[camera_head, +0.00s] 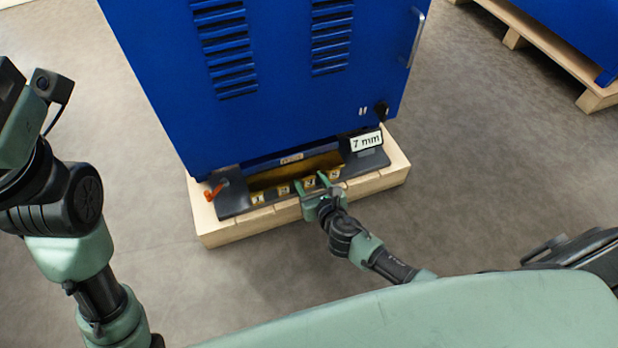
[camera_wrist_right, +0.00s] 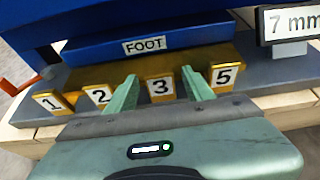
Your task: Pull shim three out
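Shim three (camera_head: 309,182) is a yellow tab with a white "3" label, in a row with tabs 1 (camera_head: 258,198), 2 (camera_head: 284,190) and 5 (camera_head: 335,175) at the foot of the blue machine. In the right wrist view shim three (camera_wrist_right: 160,88) stands between the two green fingers of my right gripper (camera_wrist_right: 159,76). Gaps show on both sides, so the fingers are open around it. The right gripper (camera_head: 310,181) also shows open at the row in the head view. My left arm is at the left; its gripper fingers do not show.
The blue machine (camera_head: 270,90) stands over a grey base plate (camera_head: 236,205) on a wooden pallet (camera_head: 225,235). An orange lever (camera_head: 213,192) is at the plate's left. A "7 mm" sign (camera_head: 366,141) stands at its right. A "FOOT" label (camera_wrist_right: 145,45) is above the shims.

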